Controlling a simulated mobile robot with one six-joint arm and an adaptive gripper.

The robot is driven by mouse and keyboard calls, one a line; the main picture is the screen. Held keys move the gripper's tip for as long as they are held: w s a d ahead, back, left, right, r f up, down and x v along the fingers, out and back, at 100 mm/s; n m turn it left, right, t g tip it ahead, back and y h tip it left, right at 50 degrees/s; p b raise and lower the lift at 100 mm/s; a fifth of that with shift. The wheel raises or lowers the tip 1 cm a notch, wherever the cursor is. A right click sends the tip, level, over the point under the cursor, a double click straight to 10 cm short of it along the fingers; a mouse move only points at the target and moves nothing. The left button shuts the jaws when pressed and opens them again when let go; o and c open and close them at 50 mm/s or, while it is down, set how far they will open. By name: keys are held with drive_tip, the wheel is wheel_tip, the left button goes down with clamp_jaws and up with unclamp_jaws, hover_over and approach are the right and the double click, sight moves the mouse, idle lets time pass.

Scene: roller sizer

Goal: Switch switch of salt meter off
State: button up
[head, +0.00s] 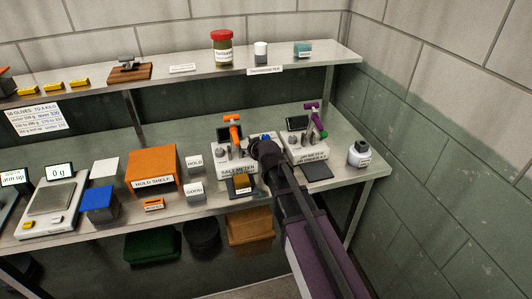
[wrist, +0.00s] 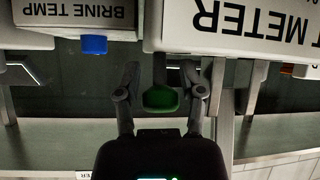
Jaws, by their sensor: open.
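The salt meter (head: 236,165) is a pale box on the bench with a dark display and an orange-handled part on it. In the wrist view, which is upside down, its front label (wrist: 260,24) reads "T METER". A green-capped lever (wrist: 160,98) on a grey stem, apparently its switch, stands at the meter's edge. My gripper (wrist: 162,74) is open, with one finger on each side of the green cap; contact cannot be told. In the head view my gripper (head: 264,147) covers the meter's right side and hides the lever.
A box labelled "BRINE TEMP" (wrist: 85,14) with a blue knob (wrist: 94,44) is close beside the salt meter. Another meter (head: 308,152) with a purple-handled part stands to the right. A small jar (head: 360,154) is further right. GOOD and HOLD blocks stand to the left.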

drive_tip(key=shift+w+r+g+p, duration=0.2)
drive_tip(key=shift+g+p, duration=0.1)
drive_tip(key=shift+p, duration=0.3)
